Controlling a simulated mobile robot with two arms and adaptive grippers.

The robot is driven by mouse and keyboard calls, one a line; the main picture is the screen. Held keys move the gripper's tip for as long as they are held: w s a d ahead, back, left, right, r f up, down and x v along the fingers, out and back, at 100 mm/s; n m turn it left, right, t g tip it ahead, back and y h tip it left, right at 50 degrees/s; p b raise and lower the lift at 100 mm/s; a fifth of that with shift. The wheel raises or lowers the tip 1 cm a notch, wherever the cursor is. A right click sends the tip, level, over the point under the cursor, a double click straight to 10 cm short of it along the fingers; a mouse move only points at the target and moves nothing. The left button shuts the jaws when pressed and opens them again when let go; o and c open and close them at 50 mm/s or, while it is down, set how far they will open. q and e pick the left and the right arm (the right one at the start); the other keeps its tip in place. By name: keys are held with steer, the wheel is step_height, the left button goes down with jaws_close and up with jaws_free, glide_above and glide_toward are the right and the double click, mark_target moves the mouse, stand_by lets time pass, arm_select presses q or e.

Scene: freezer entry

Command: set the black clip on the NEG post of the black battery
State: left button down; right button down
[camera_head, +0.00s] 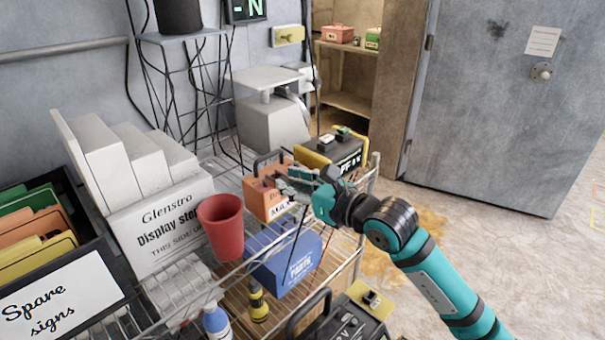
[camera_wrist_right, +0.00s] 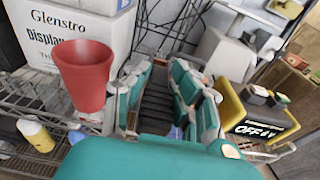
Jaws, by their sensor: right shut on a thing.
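My right gripper (camera_head: 287,184) is shut, with its fingertips over the orange box on the upper shelf. It also shows in the right wrist view (camera_wrist_right: 158,100), with a dark thing between its fingers that looks like the black clip; the fingers hide most of it. A thin black cable (camera_head: 299,226) hangs below the gripper. A black box with yellow edges (camera_head: 346,160) stands just behind and right of the gripper, apart from it. It has small blocks on top and lettering with "OFF" (camera_wrist_right: 262,128). I cannot read a NEG mark. My left gripper is not in view.
The orange box (camera_head: 262,205) with a black handle sits beneath the fingertips. A red cup (camera_head: 220,226) and a white display box (camera_head: 160,225) stand to the left. A blue parts box (camera_head: 284,262) and a black handled unit (camera_head: 345,322) are nearer. Open floor lies right.

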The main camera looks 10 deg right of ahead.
steer(key=shift+s+a+r+p, duration=0.25)
steer(key=shift+s+r+p, duration=0.15)
steer(key=shift+r, duration=0.35)
steer(key=shift+s+a+r+p, duration=0.25)
steer(key=shift+s+r+p, duration=0.15)
steer(key=shift+r, duration=0.35)
steer(key=shift+s+a+r+p, duration=0.3)
steer(key=shift+s+r, duration=0.2)
steer(key=shift+r, duration=0.25)
